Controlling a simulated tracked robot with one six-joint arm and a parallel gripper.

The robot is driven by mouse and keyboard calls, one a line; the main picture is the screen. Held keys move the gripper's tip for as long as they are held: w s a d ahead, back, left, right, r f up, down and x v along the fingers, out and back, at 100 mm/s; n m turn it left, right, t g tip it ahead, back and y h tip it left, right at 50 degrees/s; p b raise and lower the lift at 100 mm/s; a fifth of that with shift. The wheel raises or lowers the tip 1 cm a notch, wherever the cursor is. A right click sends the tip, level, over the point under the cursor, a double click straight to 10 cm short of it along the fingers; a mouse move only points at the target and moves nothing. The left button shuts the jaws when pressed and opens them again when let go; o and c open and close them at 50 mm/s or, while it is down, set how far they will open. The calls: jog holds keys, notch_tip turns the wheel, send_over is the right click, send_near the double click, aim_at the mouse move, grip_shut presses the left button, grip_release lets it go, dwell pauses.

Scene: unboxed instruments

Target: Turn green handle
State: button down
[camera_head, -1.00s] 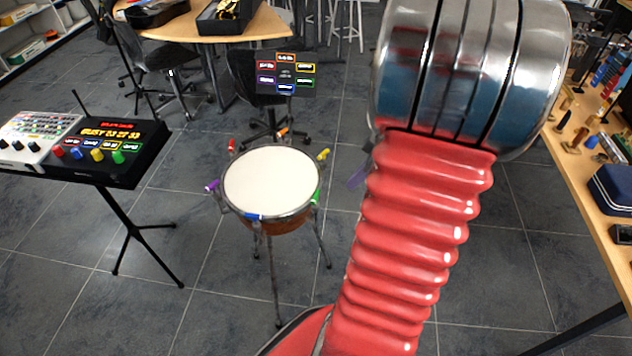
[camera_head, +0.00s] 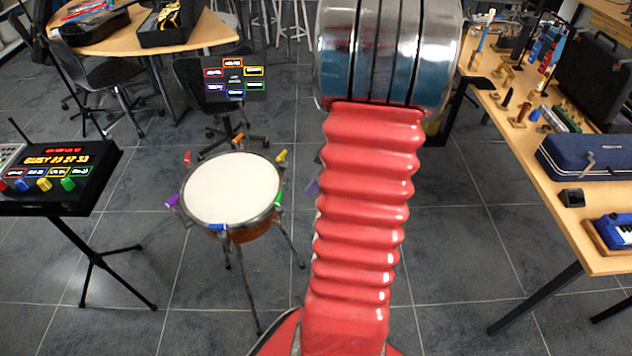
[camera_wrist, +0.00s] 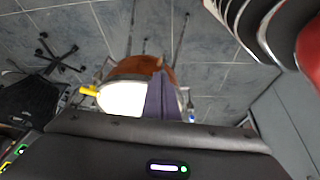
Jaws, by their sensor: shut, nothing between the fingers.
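The green handle (camera_head: 278,197) is a small peg on the right rim of a drum (camera_head: 231,189) with a white head. Yellow, orange, red, purple and blue handles sit around the same rim. In the wrist view my gripper (camera_wrist: 163,78) is shut and empty, its purple fingers overlapping the drum head. The yellow handle (camera_wrist: 88,90) shows left of the fingers and the blue handle (camera_wrist: 192,118) right. I cannot make out the green handle there. In the head view my red arm hides most of the gripper; a purple bit shows just right of the drum.
A black panel (camera_head: 60,170) with coloured knobs stands on a tripod at the left. A small screen (camera_head: 233,78) with coloured labels stands behind the drum. A wooden table (camera_head: 560,190) with instruments and a blue case runs along the right. Tiled floor is free around the drum.

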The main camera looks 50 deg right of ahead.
aim_at(279, 202)
jog(key=w+a+f, duration=0.2)
jog(key=w+f, duration=0.1)
jog(key=w, duration=0.2)
jog(key=shift+w+a+f, duration=0.25)
jog(key=shift+a, duration=0.05)
dwell(0.4)
